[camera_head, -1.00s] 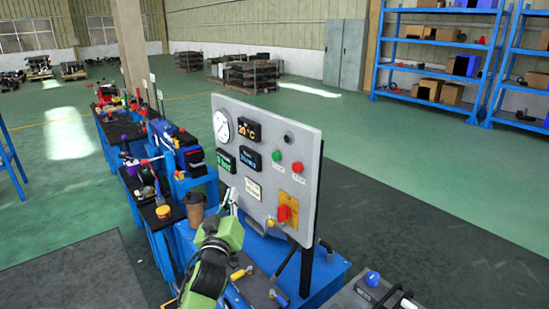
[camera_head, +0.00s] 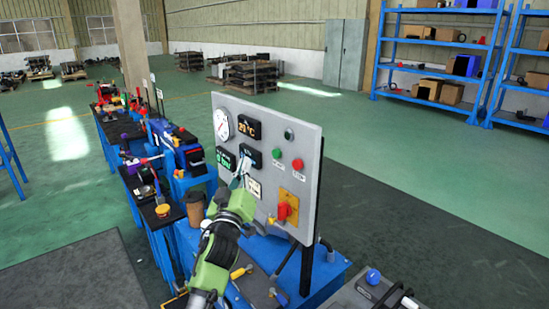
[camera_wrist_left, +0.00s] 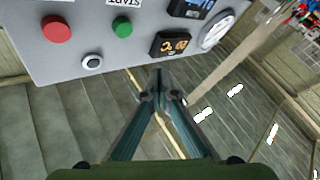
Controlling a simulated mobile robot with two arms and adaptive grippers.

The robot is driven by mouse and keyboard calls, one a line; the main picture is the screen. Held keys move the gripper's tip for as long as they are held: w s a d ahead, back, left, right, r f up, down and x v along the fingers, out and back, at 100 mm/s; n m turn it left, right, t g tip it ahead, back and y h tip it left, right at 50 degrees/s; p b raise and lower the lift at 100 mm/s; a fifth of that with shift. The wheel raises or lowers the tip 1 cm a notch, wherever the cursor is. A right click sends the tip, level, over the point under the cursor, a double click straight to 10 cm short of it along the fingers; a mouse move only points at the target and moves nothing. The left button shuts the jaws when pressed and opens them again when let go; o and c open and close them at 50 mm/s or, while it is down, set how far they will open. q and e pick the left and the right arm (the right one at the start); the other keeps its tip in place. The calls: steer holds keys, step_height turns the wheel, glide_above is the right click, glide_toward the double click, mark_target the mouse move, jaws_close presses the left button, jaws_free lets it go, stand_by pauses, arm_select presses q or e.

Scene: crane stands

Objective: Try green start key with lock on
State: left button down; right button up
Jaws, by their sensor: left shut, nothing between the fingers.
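A grey control panel (camera_head: 262,195) stands upright on a blue bench. The green start button (camera_head: 277,155) is on its right half, with a red button (camera_head: 297,164) beside it. Below them is a yellow switch plate (camera_head: 291,201) with a red knob (camera_head: 283,210); a lock on it cannot be made out. My left gripper (camera_head: 241,172) is shut and empty, in front of the panel, left of and lower than the green button in the picture. In the left wrist view the shut fingertips (camera_wrist_left: 160,97) lie below the green button (camera_wrist_left: 122,27), apart from it. My right gripper is not in view.
The panel also carries a round gauge (camera_head: 222,125) and lit displays, including a temperature display (camera_head: 249,128). Hand tools (camera_head: 241,272) lie on the bench below. A brown cup-like container (camera_head: 195,209) stands left of my arm. Open floor lies right of the panel.

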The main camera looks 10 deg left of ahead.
mark_target(277, 153)
arm_select(q)
steer(key=w+d+b, duration=0.4)
steer(key=w, duration=0.1)
steer(key=shift+w+d, duration=0.2)
steer(key=shift+w, duration=0.1)
steer(key=shift+b, duration=0.3)
stand_by(1.0)
steer(key=shift+w+d+b, duration=0.3)
steer(key=shift+b, duration=0.1)
